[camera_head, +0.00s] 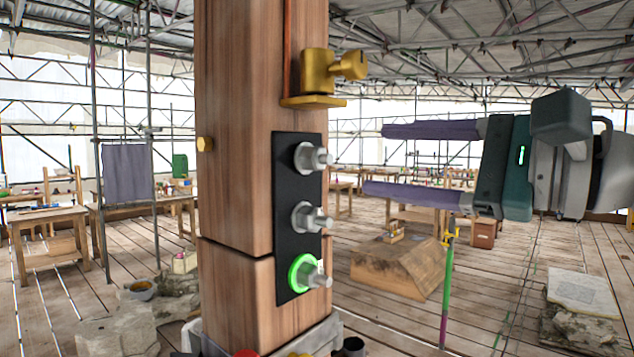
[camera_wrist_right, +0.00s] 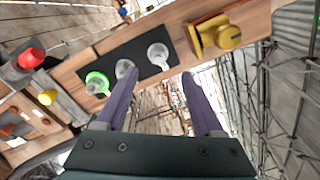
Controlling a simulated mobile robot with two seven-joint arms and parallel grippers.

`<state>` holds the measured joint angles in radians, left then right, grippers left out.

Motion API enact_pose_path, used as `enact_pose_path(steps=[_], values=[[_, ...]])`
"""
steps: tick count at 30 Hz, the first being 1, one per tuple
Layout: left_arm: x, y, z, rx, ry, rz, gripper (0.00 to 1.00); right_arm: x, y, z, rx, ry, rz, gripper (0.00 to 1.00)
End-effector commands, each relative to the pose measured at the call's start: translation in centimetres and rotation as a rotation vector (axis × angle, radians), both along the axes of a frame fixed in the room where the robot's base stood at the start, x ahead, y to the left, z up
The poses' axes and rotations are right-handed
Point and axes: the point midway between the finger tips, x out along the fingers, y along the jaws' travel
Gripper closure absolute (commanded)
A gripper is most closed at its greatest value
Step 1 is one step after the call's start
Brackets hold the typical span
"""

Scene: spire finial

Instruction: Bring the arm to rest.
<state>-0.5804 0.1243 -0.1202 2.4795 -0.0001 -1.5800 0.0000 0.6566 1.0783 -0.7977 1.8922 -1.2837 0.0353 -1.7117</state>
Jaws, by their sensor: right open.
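My right gripper (camera_head: 375,160) comes in from the right in the head view. Its two purple fingers are spread apart with nothing between them. It is to the right of the wooden post (camera_head: 230,130), apart from it as far as I can tell. In the right wrist view the open fingers (camera_wrist_right: 155,95) point toward the post. The post carries a black plate (camera_head: 285,240) with three silver knobs, the lowest ringed in lit green (camera_head: 297,272). A brass fitting with a knob (camera_head: 318,75) sits above the plate. My left gripper is not in view.
A red knob (camera_wrist_right: 31,58) and a yellow knob (camera_wrist_right: 47,97) show near the post's base in the wrist view. Behind are a wooden block (camera_head: 395,265), a green and purple pole (camera_head: 446,290), stone slabs (camera_head: 580,292) and workbenches (camera_head: 45,225). Open floor lies between them.

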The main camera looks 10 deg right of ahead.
Motion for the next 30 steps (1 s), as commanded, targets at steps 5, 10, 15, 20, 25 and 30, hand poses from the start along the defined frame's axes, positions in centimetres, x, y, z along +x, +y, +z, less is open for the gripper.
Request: enact_pose_path(steps=[5, 10, 15, 20, 25, 30], values=[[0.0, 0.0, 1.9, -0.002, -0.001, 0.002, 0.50, -1.2, 2.2, 2.6, 0.681, 0.249, -0.026, 0.31], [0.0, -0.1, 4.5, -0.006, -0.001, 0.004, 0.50, -2.9, -2.1, -0.8, 1.874, 0.690, -0.276, 0.31], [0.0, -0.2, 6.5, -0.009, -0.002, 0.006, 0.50, -10.7, -5.5, -11.8, -2.911, -0.817, 0.804, 0.31], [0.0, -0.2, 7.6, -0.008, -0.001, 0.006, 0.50, -20.1, -4.5, -17.9, -2.290, -0.356, 0.895, 0.31], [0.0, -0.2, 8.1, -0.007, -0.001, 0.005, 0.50, -26.5, -3.0, -19.8, -1.954, -0.085, 0.932, 0.31], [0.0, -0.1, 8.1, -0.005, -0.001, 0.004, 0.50, -28.1, -2.5, -20.2, -1.872, -0.016, 0.941, 0.31]])
